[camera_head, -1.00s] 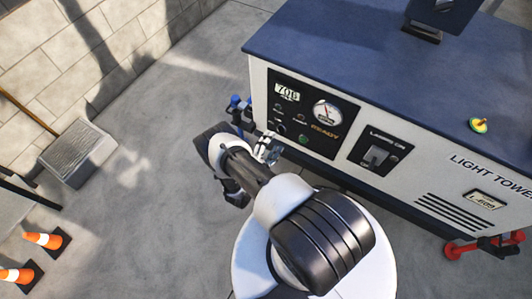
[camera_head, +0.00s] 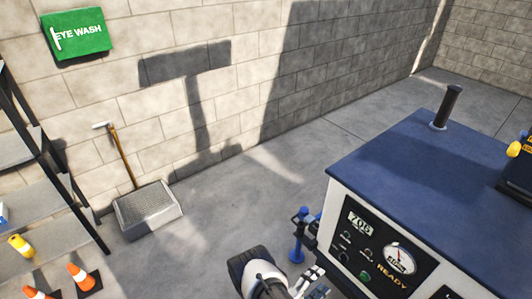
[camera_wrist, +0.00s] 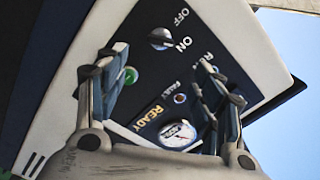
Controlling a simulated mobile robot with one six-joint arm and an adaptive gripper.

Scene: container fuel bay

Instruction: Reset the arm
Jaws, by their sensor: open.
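My arm enters the head view from the bottom edge, and only part of it shows. My gripper (camera_head: 312,282) is low in that view, at the left front of the light tower's control panel (camera_head: 372,248). In the wrist view my gripper (camera_wrist: 163,66) is open, with its two fingers apart and nothing between them. Past the fingers the panel appears tilted, with an OFF/ON knob (camera_wrist: 160,38), a green button (camera_wrist: 130,76), a READY label and a round gauge (camera_wrist: 178,136). I cannot tell the exact gap to the panel.
The light tower cabinet (camera_head: 420,150) with a blue top fills the right. A blue-handled fitting (camera_head: 298,240) stands at its left side. A grey tray (camera_head: 148,212), orange cones (camera_head: 84,277) and a shelf (camera_head: 45,205) are at left. Floor between tray and cabinet is clear.

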